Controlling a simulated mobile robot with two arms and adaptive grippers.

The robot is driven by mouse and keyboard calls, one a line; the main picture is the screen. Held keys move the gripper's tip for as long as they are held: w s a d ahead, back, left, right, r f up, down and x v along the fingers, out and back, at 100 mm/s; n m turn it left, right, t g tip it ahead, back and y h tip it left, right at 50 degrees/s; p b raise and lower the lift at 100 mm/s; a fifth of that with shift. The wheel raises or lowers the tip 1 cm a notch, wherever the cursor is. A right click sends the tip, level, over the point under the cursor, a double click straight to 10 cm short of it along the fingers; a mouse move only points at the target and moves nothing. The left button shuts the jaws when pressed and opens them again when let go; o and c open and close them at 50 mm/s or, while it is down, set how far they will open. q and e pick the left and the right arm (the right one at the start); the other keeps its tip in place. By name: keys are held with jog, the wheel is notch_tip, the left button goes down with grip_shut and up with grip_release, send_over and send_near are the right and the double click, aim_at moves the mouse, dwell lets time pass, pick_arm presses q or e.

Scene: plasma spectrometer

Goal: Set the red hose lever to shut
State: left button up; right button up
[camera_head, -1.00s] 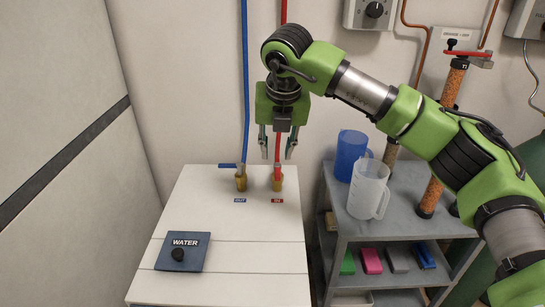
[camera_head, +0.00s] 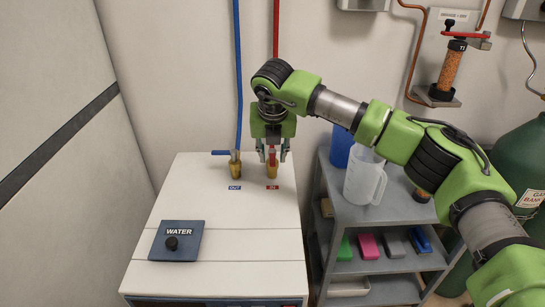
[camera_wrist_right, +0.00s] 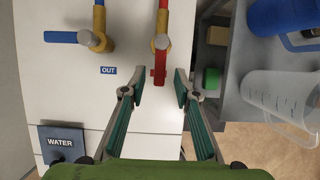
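The red hose lever (camera_wrist_right: 158,72) sits on a brass valve (camera_head: 272,171) under the red hose (camera_head: 276,30), above the red "IN" label (camera_head: 272,187). In the wrist view the lever points toward my gripper, in line with the hose. My right gripper (camera_wrist_right: 154,90) is open, with its fingertips on either side of the lever's end and a gap on both sides. In the head view the right gripper (camera_head: 271,156) is directly over the valve and partly hides the lever. My left gripper is not in view.
The blue hose lever (camera_wrist_right: 61,37) points left on the neighbouring valve (camera_head: 235,168), beside the "OUT" label. A WATER panel with a knob (camera_head: 172,243) lies nearer on the white cabinet. A grey shelf (camera_head: 400,209) with a clear jug (camera_head: 362,178) and blue jug (camera_head: 341,148) stands right.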

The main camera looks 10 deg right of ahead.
jog(key=shift+w+f, duration=0.2)
jog(key=shift+f, duration=0.3)
grip_shut()
